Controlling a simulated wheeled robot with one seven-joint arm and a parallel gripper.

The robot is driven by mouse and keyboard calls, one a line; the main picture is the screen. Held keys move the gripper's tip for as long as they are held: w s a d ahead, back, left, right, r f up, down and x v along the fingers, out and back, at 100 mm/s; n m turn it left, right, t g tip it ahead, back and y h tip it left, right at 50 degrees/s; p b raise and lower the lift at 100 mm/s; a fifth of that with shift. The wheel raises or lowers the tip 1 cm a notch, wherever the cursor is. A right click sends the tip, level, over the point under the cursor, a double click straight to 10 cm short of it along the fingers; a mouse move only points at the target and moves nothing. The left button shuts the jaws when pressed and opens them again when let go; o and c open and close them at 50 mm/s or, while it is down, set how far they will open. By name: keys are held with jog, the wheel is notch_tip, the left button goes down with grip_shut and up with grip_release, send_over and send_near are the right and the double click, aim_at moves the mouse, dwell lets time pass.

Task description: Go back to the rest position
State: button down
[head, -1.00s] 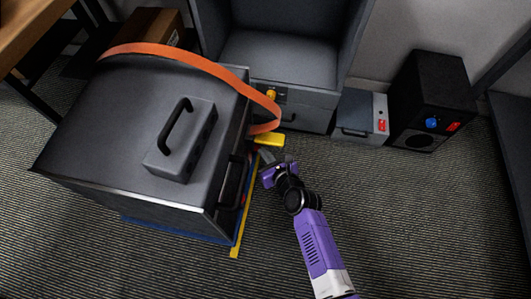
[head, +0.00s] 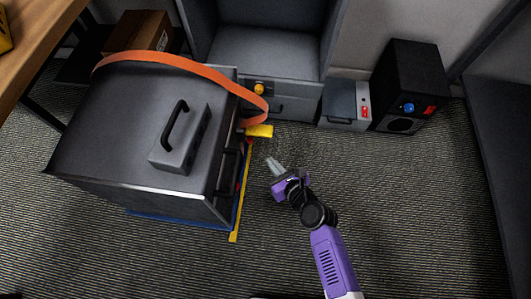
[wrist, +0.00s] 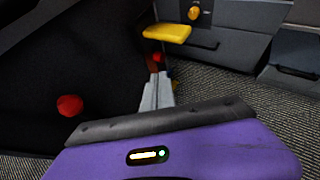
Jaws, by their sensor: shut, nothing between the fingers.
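My gripper (head: 271,163) is shut and empty. In the head view it hangs over the carpet, just right of the dark grey cabinet box (head: 90,150), and apart from it. In the wrist view my gripper fingers (wrist: 157,92) point toward the box's dark side, below a yellow block (wrist: 168,32). The yellow block also shows in the head view (head: 260,131), beyond my fingertips.
An orange strap (head: 190,66) arches over the box and hangs down its right side. A black speaker-like box (head: 408,85) and a small grey case (head: 343,102) stand at the back right. A wooden table edge (head: 42,45) is at upper left. Carpet on the right is clear.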

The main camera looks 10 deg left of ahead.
jog(key=shift+s+d+r, duration=0.3)
jog(key=shift+s+d, duration=0.05)
jog(key=shift+s, duration=0.1)
dwell(0.4)
